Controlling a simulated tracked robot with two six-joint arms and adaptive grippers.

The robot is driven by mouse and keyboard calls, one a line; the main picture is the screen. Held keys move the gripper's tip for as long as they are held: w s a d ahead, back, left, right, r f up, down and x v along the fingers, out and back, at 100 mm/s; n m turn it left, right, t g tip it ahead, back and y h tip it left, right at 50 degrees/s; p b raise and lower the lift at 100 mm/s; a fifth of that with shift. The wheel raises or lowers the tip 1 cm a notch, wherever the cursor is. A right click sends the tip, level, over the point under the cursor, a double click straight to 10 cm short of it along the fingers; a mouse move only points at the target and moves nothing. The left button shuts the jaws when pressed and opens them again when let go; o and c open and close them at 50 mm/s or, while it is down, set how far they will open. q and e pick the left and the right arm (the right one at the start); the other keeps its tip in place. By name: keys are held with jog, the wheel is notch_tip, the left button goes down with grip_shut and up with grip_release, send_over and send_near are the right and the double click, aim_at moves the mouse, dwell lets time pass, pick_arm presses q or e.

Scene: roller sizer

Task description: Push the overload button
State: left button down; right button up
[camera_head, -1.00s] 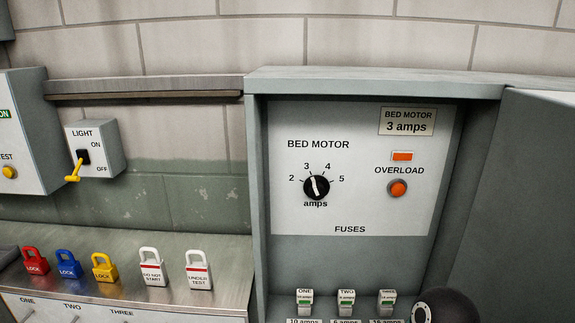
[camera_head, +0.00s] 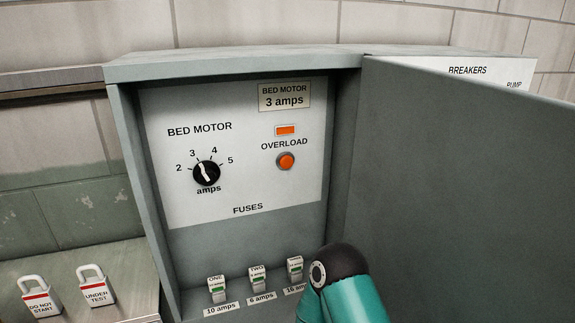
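The overload button (camera_head: 286,161) is a round orange button in a grey ring on the white panel (camera_head: 240,190) inside the open grey cabinet. The word OVERLOAD stands above it, with an orange rectangular lamp (camera_head: 286,130) over that. Part of my own arm, a teal link with a black joint, shows at the bottom right, in front of the cabinet's lower right corner. Neither gripper is in view. Nothing covers the button.
The black bed motor dial (camera_head: 206,173) is left of the button. Several fuses sit below, including fuse ONE (camera_head: 217,289). The open cabinet door (camera_head: 450,180) blocks the right side. Two white padlocks, one marked UNDER TEST (camera_head: 96,287), stand on the left ledge.

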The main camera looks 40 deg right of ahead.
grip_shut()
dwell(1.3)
